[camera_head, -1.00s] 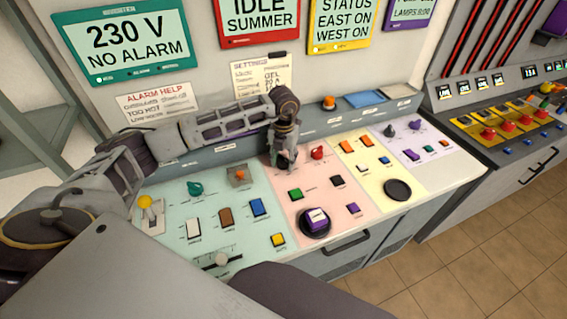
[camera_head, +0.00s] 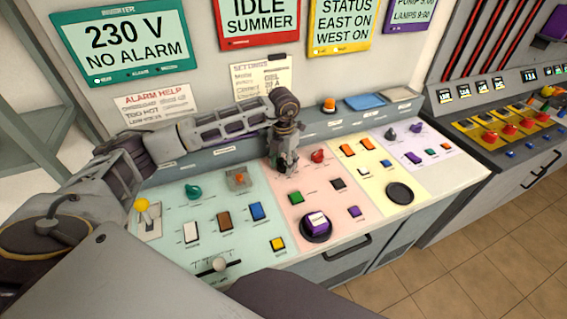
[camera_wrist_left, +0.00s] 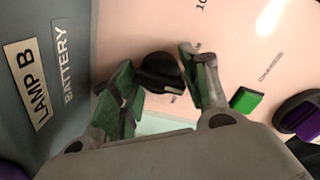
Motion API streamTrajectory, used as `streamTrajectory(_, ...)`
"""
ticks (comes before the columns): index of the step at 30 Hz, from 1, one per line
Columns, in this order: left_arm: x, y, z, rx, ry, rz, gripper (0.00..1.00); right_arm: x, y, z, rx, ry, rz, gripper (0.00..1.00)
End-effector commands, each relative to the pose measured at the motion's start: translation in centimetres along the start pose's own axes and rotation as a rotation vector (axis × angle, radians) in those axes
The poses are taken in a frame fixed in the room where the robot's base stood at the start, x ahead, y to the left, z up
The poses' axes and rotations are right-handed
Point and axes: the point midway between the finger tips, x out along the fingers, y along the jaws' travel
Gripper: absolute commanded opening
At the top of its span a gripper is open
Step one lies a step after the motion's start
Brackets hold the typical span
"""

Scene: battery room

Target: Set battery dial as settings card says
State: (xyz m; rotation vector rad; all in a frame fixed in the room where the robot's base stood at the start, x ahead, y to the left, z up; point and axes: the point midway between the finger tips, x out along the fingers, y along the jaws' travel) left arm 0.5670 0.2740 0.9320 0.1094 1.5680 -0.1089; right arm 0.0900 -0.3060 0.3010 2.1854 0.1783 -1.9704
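The settings card (camera_head: 262,75) hangs on the wall panel in the head view. "SETTINGS" heads it, with "GEL" and "20 A" partly readable; my left arm hides its lower part. My left gripper (camera_head: 285,166) points down at the upper left of the pink section. In the left wrist view a black dial (camera_wrist_left: 159,72) near the "BATTERY" label stands between the parted green-padded fingers of that gripper (camera_wrist_left: 163,66). Whether the pads touch it I cannot tell. The gripper hides the dial in the head view. My right gripper is out of view.
A red knob (camera_head: 318,156) stands right of the gripper, with a green button (camera_head: 296,197) below it. A purple-and-white knob (camera_head: 317,222) is nearer the front edge. The teal section (camera_head: 195,260) on the left holds a yellow-topped lever (camera_head: 142,205) under my left arm.

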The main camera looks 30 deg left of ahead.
Motion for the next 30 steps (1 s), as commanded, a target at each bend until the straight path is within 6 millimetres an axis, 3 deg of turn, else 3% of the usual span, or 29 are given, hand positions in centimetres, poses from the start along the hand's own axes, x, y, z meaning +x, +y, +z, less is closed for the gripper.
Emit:
streamTrajectory(3, 0.0, 0.0, 0.0, -0.001, 0.000, 0.000, 0.62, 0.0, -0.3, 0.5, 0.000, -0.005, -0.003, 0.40)
streamTrajectory(17, -0.4, 0.0, 0.0, -0.001, -0.001, 0.000, 0.62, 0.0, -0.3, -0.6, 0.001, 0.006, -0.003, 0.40)
streamTrajectory(23, -2.1, 0.0, 0.1, 0.000, -0.002, -0.001, 0.62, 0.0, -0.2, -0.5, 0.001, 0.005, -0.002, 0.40)
streamTrajectory(30, -5.4, 0.0, 0.1, 0.000, -0.003, -0.001, 0.62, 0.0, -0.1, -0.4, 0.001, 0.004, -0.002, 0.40)
